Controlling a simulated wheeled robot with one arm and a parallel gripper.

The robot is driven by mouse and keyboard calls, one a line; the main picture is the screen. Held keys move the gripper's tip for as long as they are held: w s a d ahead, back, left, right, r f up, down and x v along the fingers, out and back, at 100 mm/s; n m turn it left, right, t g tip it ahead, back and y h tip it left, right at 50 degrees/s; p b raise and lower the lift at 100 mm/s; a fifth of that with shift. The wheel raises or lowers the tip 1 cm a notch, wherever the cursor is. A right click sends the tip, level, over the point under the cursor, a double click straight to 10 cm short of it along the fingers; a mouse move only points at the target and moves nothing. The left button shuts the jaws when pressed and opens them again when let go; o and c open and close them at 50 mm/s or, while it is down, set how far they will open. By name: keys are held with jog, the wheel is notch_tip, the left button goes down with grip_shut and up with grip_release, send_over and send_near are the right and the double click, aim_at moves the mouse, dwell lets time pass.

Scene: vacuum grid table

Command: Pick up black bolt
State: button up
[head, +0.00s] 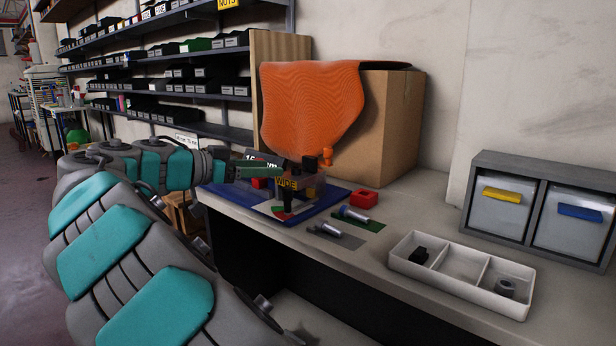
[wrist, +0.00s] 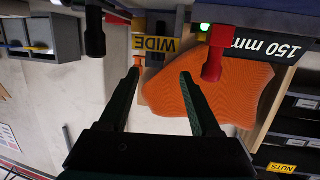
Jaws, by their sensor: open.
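A black bolt-like piece (head: 288,196) stands upright by the yellow WIDE label in the head view. In the wrist view, which is upside down, a black bolt (wrist: 95,38) with a thick head shows at upper left, outside my fingers. My gripper (head: 262,172) reaches level over the blue mat, just left of the black piece in the head view. In the wrist view my gripper (wrist: 160,75) is open, its two dark fingers apart with nothing between them. A red bolt-like piece (wrist: 215,58) stands on the other side, near the right finger.
The WIDE label (wrist: 157,45) is ahead of the fingers. A blue mat (head: 328,194), a red block (head: 364,198) and metal cylinders (head: 354,213) lie nearby. A white divided tray (head: 463,287) holds a black piece and a grey ring. An orange cloth (head: 310,105) drapes over a cardboard box (head: 392,120) behind.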

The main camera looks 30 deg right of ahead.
aim_at(292, 168)
jog(key=shift+x, duration=3.6)
jog(key=shift+s, duration=0.15)
jog(key=shift+c, duration=0.4)
grip_shut()
